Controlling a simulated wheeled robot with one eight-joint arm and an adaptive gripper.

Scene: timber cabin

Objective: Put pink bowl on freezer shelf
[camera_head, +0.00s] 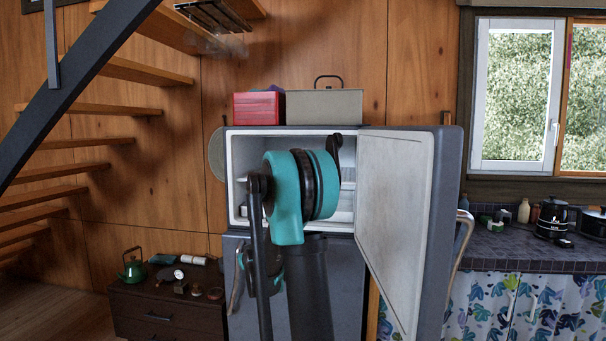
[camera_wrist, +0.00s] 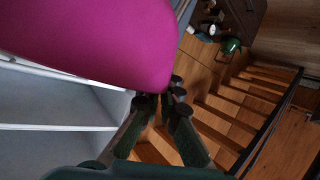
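The pink bowl (camera_wrist: 95,35) fills the upper left of the wrist view, very close to the camera. My gripper (camera_wrist: 162,100) has its fingertips close together at the bowl's lower edge and appears shut on it; the exact contact is hard to see. The bowl overlaps the freezer's side edge in that view, with no support visible under it. The freezer shelf (camera_wrist: 55,127) shows as a pale edge at the left. In the head view the freezer compartment (camera_head: 240,165) is open, and my arm hides the bowl, the gripper and much of the interior.
The freezer door (camera_head: 398,215) stands open to the right. A red box (camera_head: 258,109) and a beige case (camera_head: 325,107) sit on top of the fridge. A dark drawer unit (camera_head: 160,310) with a green kettle (camera_head: 133,266) stands at the left, below the stairs.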

